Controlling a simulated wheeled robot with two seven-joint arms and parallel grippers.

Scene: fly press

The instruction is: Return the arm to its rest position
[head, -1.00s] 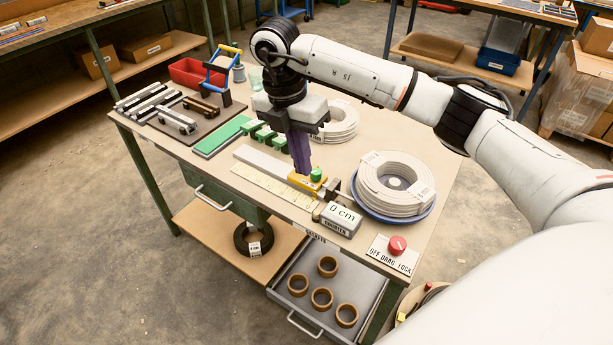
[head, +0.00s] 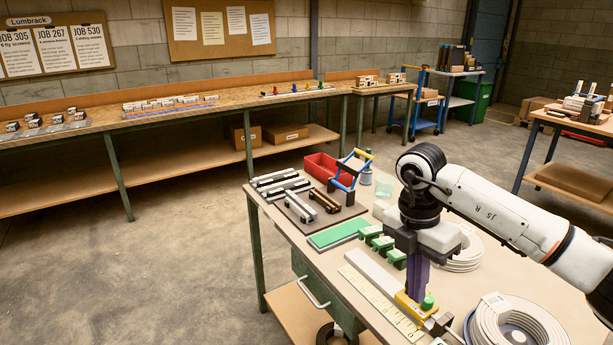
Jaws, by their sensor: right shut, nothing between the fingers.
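My right arm reaches in from the right over the workbench (head: 370,290). My right gripper (head: 417,288) points down with purple fingers, shut and empty, at the yellow block (head: 408,303) with a green knob (head: 427,302) at the end of the ruler. I cannot tell whether the fingertips touch the block. The ruler (head: 375,298) lies along the bench beside a grey bar (head: 372,268). My left gripper is not in view.
Two white cable coils (head: 515,322) and (head: 462,252) lie close to the arm. Green blocks (head: 383,244), a green pad (head: 338,232), a red bin (head: 325,168) and a blue-handled tool (head: 345,172) stand behind. Open floor (head: 190,240) lies left of the bench.

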